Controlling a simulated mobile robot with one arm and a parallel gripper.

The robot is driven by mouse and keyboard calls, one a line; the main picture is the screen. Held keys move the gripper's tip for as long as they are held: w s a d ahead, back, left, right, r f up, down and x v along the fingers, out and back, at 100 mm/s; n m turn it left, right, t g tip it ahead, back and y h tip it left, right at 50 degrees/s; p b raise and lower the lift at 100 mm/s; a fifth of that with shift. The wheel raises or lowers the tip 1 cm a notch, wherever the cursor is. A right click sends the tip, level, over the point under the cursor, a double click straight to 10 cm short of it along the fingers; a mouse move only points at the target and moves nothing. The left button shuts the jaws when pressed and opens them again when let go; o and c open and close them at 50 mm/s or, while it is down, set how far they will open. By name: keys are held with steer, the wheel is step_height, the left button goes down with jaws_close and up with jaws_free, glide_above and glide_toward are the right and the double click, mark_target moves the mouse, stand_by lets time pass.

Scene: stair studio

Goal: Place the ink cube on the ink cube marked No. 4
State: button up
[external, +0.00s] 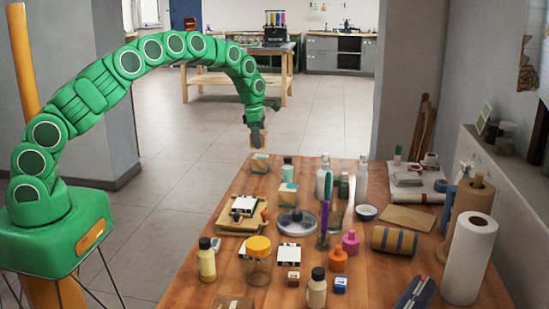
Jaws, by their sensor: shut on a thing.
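My gripper (257,141) hangs from my green arm above the far left end of the wooden table. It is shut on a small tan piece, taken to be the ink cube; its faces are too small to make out. Just below it, a wood-coloured cube with teal patches (260,164) stands on the table, with a small gap between. A similar wood-and-teal cube (287,194) stands nearer the camera. No number can be read on either cube, so I cannot tell which is No. 4.
A teal bottle (287,170) stands close right of the far cube. Taller clear bottles (323,178) stand further right. A tan board with a block (241,214), a yellow-lidded jar (258,262) and a paper roll (470,258) are nearer. The table's left edge is close to the cubes.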

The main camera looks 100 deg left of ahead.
steer(key=shift+w+a+f, duration=0.15)
steer(key=shift+f, duration=0.25)
steer(key=shift+w+a+f, duration=0.1)
steer(key=shift+a+f, duration=0.05)
steer(key=shift+f, duration=1.4)
steer(key=shift+f, duration=0.15)
steer(key=o, duration=1.1)
steer(key=r, duration=0.4)
steer(key=s+r, duration=0.1)
steer(key=r, duration=0.7)
steer(key=shift+s, duration=0.4)
